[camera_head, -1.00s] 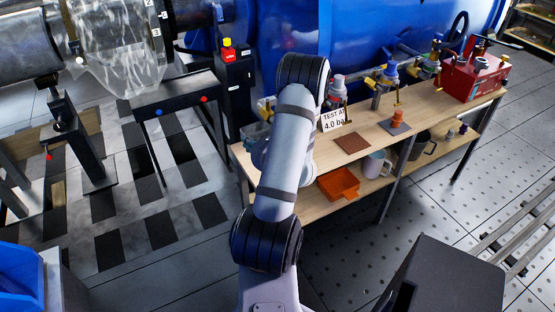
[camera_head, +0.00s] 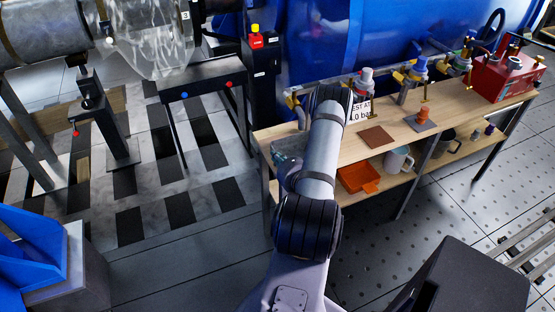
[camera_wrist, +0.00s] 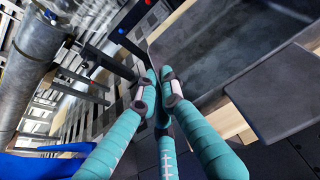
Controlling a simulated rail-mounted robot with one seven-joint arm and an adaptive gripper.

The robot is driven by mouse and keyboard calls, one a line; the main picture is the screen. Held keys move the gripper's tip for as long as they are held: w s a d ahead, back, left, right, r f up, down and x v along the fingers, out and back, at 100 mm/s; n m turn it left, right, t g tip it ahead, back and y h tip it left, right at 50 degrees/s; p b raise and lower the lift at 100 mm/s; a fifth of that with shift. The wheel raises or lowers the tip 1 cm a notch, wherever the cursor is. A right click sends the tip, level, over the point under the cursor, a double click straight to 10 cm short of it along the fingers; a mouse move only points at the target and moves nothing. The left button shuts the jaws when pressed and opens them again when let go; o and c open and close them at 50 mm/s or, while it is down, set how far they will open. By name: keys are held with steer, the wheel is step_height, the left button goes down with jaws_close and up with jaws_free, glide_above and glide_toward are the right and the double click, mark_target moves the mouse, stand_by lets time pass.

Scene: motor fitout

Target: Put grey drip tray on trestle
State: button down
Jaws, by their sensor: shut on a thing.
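In the wrist view, my gripper (camera_wrist: 160,88) has its teal fingers closed together at the near left edge of the grey drip tray (camera_wrist: 225,55). The tray fills the upper right of that view, close to the camera. Its exact grip point is partly hidden by the fingertips. The dark trestle (camera_head: 197,88), with a blue and a red knob on its front bar, stands left of my arm in the head view. Its bar also shows at the top of the wrist view (camera_wrist: 128,42), apart from the fingers.
A wooden bench (camera_head: 345,150) holds a brown mat (camera_head: 377,137), valves and a red box (camera_head: 505,80). An orange tray (camera_head: 358,177) and mugs are on its lower shelf. A black post with a yellow-red button (camera_head: 257,40) stands beside the trestle. Blue bins (camera_head: 30,255) are lower left.

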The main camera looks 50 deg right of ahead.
steer(key=shift+f, duration=0.2)
steer(key=shift+f, duration=0.15)
steer(key=c, duration=1.9)
jaws_free()
steer(key=shift+r, duration=0.25)
steer(key=shift+s+a, duration=0.15)
steer(key=shift+s, duration=0.15)
steer(key=shift+p+v, duration=2.95)
steer(key=shift+v, duration=2.8)
